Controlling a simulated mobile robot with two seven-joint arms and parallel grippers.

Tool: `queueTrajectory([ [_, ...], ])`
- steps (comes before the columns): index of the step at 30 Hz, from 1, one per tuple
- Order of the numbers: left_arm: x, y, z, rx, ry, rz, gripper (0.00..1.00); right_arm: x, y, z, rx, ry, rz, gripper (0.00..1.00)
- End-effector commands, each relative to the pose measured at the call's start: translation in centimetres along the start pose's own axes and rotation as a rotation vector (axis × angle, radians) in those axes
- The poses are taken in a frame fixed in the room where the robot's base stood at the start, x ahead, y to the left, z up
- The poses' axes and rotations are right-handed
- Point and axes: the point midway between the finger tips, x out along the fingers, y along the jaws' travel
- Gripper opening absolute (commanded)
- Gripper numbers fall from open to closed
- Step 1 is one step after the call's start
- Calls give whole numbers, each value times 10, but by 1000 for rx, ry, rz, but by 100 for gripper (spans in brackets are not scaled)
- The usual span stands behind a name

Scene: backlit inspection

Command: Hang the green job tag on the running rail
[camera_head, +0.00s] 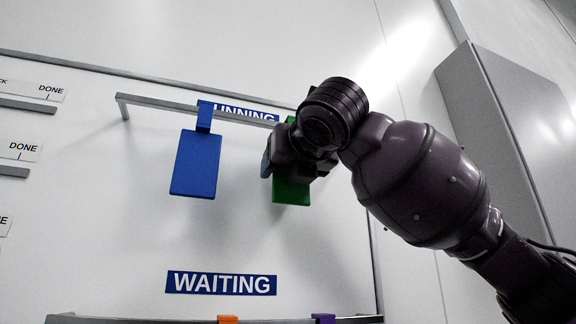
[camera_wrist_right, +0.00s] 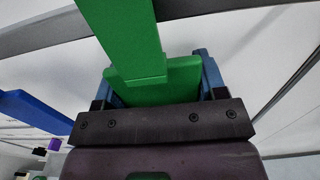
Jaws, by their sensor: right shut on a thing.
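The running rail (camera_head: 150,103) is a grey bar on the white board, partly across the blue RUNNING label (camera_head: 245,113). My right gripper (camera_head: 284,160) is at the rail's right part, shut on the green job tag (camera_head: 291,193). The tag's lower end shows below the gripper, and a bit of green shows above it at rail height. In the right wrist view the green tag (camera_wrist_right: 155,85) sits between the fingers (camera_wrist_right: 158,88), its strap crossing in front of the grey rail (camera_wrist_right: 205,8). I cannot tell whether its hook is over the rail. My left gripper is not in view.
A blue tag (camera_head: 195,164) hangs on the same rail, left of my gripper; it also shows in the wrist view (camera_wrist_right: 35,112). Below are the WAITING label (camera_head: 221,283) and a lower rail (camera_head: 130,320) with orange (camera_head: 228,320) and purple (camera_head: 323,319) tags. A grey cabinet (camera_head: 490,130) stands right.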

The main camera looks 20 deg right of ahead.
Motion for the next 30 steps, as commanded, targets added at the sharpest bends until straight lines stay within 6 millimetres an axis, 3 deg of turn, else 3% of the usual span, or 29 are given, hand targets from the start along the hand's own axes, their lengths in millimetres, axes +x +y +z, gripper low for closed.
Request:
queueTrajectory([
  [5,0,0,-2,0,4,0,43,0,0,0,0,0,0,42],
  [6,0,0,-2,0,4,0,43,0,0,0,0,0,0,68],
  [12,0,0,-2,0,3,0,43,0,0,0,0,0,0,95],
  [23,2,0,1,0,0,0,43,-7,0,0,-1,-2,0,95],
  [30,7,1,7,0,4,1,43,-44,0,0,-1,-4,1,95],
])
